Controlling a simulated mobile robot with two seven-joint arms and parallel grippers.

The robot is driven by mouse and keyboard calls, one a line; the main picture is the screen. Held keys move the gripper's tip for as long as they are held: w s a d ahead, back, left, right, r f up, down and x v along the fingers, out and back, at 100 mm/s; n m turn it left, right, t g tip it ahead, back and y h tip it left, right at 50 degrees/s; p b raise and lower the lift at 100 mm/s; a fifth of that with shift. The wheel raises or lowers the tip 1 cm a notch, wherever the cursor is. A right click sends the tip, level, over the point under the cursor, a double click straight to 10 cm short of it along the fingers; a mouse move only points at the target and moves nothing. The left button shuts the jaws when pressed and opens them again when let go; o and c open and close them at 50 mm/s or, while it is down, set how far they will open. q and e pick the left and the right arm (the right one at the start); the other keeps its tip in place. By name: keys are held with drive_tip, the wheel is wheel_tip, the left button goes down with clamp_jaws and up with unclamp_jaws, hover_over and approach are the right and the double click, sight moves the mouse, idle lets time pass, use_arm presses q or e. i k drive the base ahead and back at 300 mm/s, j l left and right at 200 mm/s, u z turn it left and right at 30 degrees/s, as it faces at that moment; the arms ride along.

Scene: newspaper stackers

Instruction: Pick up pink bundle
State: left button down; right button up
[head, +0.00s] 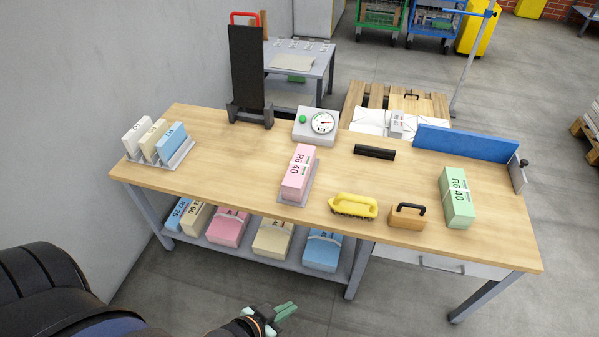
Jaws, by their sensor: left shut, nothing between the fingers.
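A pink bundle (298,170) marked "R6 40" lies with a pale band on a small grey tray (312,190) in the middle of the wooden table (235,165). A second pink bundle (228,228) sits on the shelf under the table. My left gripper (287,311) is at the bottom of the head view, in front of the table and apart from both pink bundles. Its greenish fingers are shut and hold nothing. My right gripper is not in view.
A scale with a dial (316,126) stands just behind the pink bundle. A yellow brush (354,206), a tan block with a black handle (407,215) and a green bundle (456,198) lie to its right. A rack of small bundles (178,162) stands left. The table's left-middle is clear.

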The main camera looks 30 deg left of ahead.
sight(296, 180)
drive_tip(key=i+j, duration=0.15)
drive_tip(key=j, duration=0.4)
drive_tip(key=i+j+z, duration=0.1)
drive_tip(key=j, duration=0.45)
drive_tip(key=i+j, duration=0.1)
drive_tip(key=j, duration=0.5)
drive_tip(key=i+j, duration=0.15)
drive_tip(key=j, duration=0.4)
drive_tip(key=z, duration=0.05)
